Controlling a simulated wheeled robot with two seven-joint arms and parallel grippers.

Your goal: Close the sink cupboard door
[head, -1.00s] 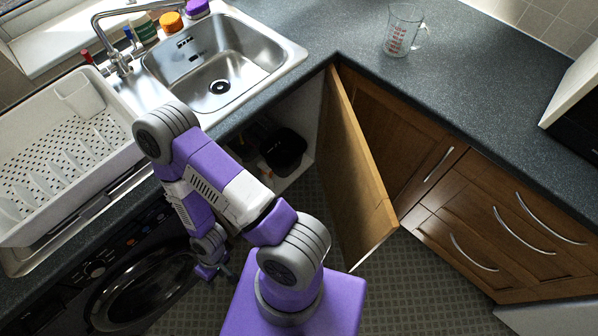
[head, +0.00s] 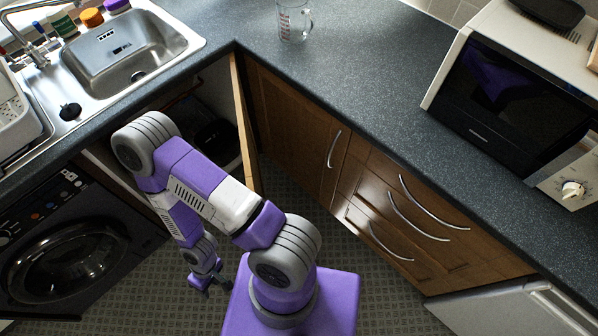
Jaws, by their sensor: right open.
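The sink cupboard door (head: 247,140) is a wooden door, seen almost edge-on. It stands open, hinged near the inner corner of the counter, with its free edge toward the floor space. The dark cupboard opening lies left of it, with a black object (head: 217,140) inside. My right arm crosses in front of the opening. Its gripper (head: 211,286) hangs low over the floor, left of and nearer than the door, apart from it. It is open, small in the picture, and holds nothing visible. My left gripper is not in view.
The sink (head: 125,55) is set in the counter above the opening. A washing machine (head: 75,250) stands at the left. Closed drawers (head: 400,215) and a microwave (head: 510,105) are at the right. A measuring jug (head: 293,20) stands on the counter. Tiled floor (head: 300,205) is clear beside the door.

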